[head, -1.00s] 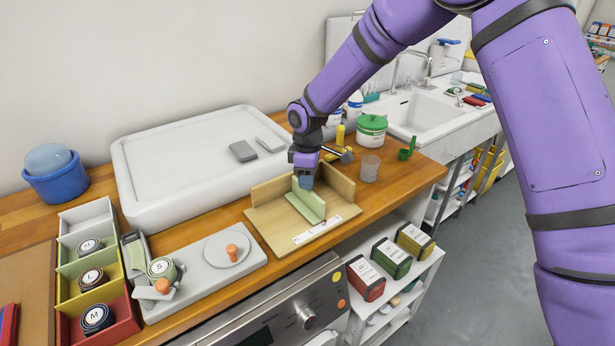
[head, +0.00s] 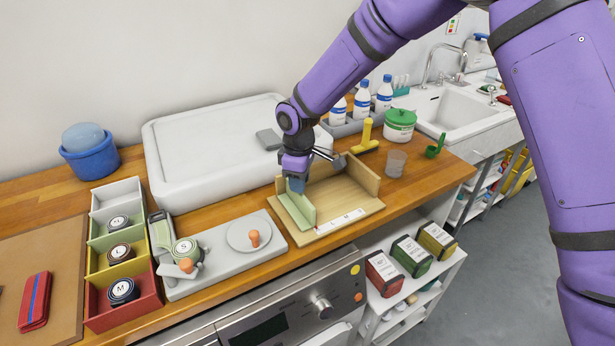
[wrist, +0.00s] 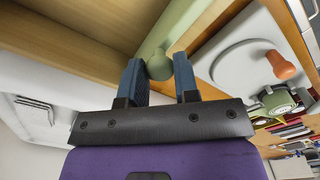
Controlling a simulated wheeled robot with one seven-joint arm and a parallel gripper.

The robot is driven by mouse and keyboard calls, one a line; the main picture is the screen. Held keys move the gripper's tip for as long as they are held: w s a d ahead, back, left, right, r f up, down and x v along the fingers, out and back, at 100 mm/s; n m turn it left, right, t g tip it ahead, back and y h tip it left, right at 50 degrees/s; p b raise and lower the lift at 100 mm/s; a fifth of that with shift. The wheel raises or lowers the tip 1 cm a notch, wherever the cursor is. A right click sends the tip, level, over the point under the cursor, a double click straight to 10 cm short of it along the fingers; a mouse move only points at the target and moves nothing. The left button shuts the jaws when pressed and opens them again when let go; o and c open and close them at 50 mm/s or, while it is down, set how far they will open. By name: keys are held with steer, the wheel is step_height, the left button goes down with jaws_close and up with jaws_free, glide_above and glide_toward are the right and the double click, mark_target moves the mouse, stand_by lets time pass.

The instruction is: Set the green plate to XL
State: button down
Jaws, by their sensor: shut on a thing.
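The green plate (head: 304,212) stands upright in a wooden frame (head: 358,200), close to the frame's left side. A white strip with small letters (head: 341,221) runs along the frame's front edge. The plate's front end is just left of the strip; an L and an M seem readable, but I cannot make out an XL mark. My gripper (head: 297,187) is at the plate from above. In the wrist view its two blue fingers (wrist: 160,80) are shut on the plate's round green knob (wrist: 159,66). The plate also shows there (wrist: 178,22).
A grey fixture (head: 215,262) with an orange-knobbed disc (head: 252,237) sits just left of the frame. Sorting bins with labelled rolls (head: 148,305) stand further left. A white tray (head: 170,165) lies behind. A clear cup (head: 396,163) and yellow tool (head: 366,138) are to the right.

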steer(key=c, duration=0.8)
jaws_free()
steer(key=shift+c, duration=0.2)
steer(key=shift+r, duration=0.1)
step_height(320, 180, up, 11)
